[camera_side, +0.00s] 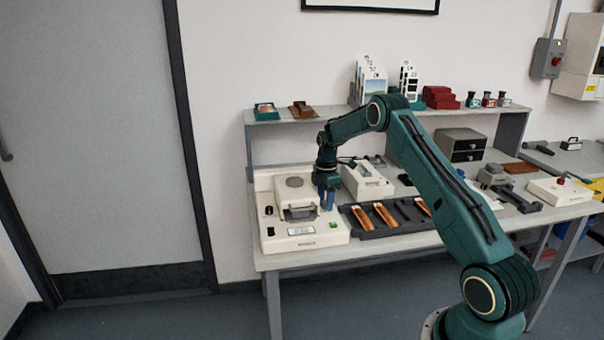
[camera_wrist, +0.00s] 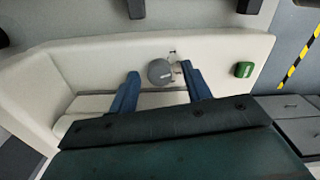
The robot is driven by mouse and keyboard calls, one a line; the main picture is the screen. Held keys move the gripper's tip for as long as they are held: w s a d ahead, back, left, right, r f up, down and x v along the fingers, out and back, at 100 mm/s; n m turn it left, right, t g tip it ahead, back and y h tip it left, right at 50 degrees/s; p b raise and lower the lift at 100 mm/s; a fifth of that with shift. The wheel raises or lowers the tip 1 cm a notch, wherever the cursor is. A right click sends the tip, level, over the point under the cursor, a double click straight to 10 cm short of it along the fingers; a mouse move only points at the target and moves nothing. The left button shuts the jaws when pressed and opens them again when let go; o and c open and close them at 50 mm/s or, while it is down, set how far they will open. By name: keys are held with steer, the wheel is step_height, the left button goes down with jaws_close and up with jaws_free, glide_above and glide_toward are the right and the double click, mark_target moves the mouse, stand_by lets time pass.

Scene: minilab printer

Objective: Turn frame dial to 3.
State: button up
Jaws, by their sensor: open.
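The frame dial is a round grey knob (camera_wrist: 160,74) on the cream printer body (camera_wrist: 90,52) in the wrist view. Small dark marks sit beside it, too small to read, so its setting cannot be told. My gripper (camera_wrist: 161,70) is open, with one blue finger on each side of the dial and visible gaps between. Whether the fingertips reach down to the dial's height is unclear. In the side view my gripper (camera_side: 327,200) points down over the right part of the printer (camera_side: 262,240) and hides the dial there.
A green button (camera_wrist: 244,69) sits right of the dial in the wrist view. In the side view, a dark tray (camera_side: 372,232) with orange strips lies right of the printer, and a white box (camera_side: 366,183) stands behind it. A shelf (camera_side: 340,112) runs above.

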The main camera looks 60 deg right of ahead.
steer(key=c, duration=1)
steer(key=shift+m, duration=3.4)
steer(key=o, duration=1)
